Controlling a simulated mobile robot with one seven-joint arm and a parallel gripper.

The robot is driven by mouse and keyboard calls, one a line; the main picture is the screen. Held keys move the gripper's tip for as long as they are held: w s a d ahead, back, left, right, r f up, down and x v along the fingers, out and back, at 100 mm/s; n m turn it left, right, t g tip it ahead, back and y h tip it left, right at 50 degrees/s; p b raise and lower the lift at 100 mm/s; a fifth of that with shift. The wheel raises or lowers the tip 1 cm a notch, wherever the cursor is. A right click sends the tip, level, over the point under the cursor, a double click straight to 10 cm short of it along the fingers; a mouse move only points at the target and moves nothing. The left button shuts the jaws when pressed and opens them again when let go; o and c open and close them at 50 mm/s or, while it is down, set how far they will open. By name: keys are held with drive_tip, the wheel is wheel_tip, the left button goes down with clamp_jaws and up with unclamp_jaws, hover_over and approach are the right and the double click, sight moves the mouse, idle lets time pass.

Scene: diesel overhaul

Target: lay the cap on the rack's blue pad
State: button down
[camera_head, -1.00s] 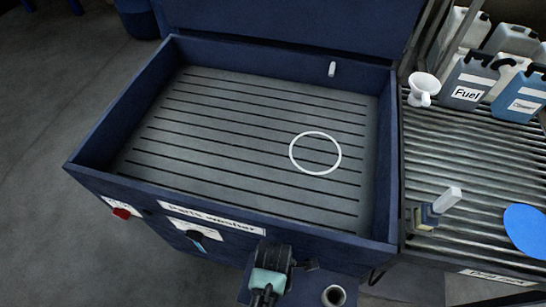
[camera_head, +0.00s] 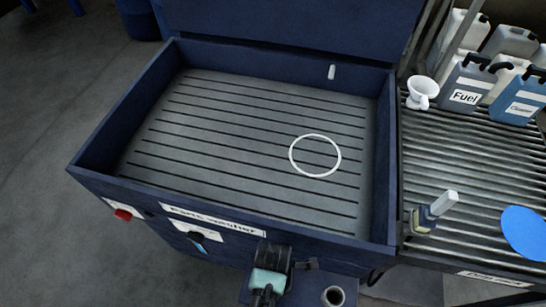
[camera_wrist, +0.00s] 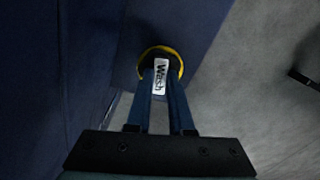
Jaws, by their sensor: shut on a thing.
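A dark round cap (camera_wrist: 147,60) with a yellow rim and a white "Wash" label shows at the top middle of the wrist view. My gripper (camera_wrist: 161,85) is shut on it, its two blue fingers on either side of the label. A blue surface lies close behind the cap; I cannot tell whether the cap touches it. The fingers hide part of the rim. In the head view I cannot make out the cap or my fingers. The round blue pad (camera_head: 525,232) lies on the ribbed rack (camera_head: 470,170) at the right edge, bare and well away from the cap.
The parts washer basin (camera_head: 387,170) stands left of the rack, with a white ring (camera_head: 315,155) inside. A white cup (camera_head: 422,92) and jugs, including the fuel jug (camera_head: 467,88), stand at the rack's back.

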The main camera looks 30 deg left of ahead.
drive_tip(key=shift+r+p, duration=0.5)
drive_tip(key=shift+r, duration=0.05)
wheel_tip(320, 180, up, 3)
drive_tip(key=p, duration=0.3)
drive_tip(key=shift+p, duration=0.35)
